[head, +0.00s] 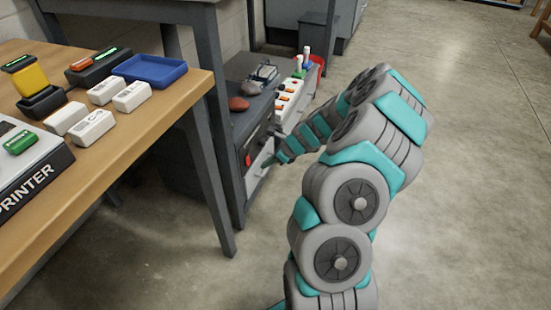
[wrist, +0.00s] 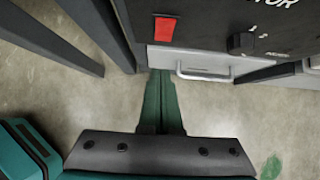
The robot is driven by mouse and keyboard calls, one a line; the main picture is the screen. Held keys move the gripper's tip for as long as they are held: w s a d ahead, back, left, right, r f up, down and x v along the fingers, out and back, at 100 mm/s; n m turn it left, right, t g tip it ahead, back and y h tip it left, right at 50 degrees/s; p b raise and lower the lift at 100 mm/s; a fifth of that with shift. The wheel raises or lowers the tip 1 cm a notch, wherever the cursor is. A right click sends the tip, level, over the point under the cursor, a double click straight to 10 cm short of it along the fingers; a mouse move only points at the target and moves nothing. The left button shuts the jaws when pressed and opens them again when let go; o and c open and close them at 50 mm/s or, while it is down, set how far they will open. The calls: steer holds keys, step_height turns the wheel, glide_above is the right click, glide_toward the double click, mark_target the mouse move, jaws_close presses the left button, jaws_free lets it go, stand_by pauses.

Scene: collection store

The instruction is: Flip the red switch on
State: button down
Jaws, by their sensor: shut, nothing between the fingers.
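The red switch (wrist: 164,30) is a small red rectangle on a dark front panel (wrist: 205,20). In the head view the switch (head: 248,159) is on the front of the low dark cabinet, left of my arm's end. My gripper (wrist: 161,74) is shut and empty, its green fingers together. In the wrist view its tips lie just below the switch, by the pale drawer front, with a gap in the picture between tips and switch. My gripper (head: 268,163) also shows in the head view, by the cabinet front. I cannot tell whether it touches anything.
A black knob (wrist: 240,43) is right of the switch. A drawer handle (wrist: 203,73) sticks out below. A wooden table (head: 150,130) with a blue tray (head: 150,70) and several small boxes stands left, its dark leg (head: 212,180) near the cabinet. Floor at right is clear.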

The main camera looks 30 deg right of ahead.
mark_target(249, 162)
steer(key=w+a, duration=0.1)
steer(key=w+a+f, duration=0.1)
steer(key=w, duration=0.1)
steer(key=shift+w+a, duration=0.15)
steer(key=shift+a, duration=0.15)
steer(key=shift+r, duration=0.1)
steer(key=shift+w+a+p, duration=0.2)
steer(key=shift+w+p, duration=0.05)
steer(key=shift+p, duration=0.15)
steer(key=shift+r+p, duration=0.7)
steer(key=shift+p, duration=0.25)
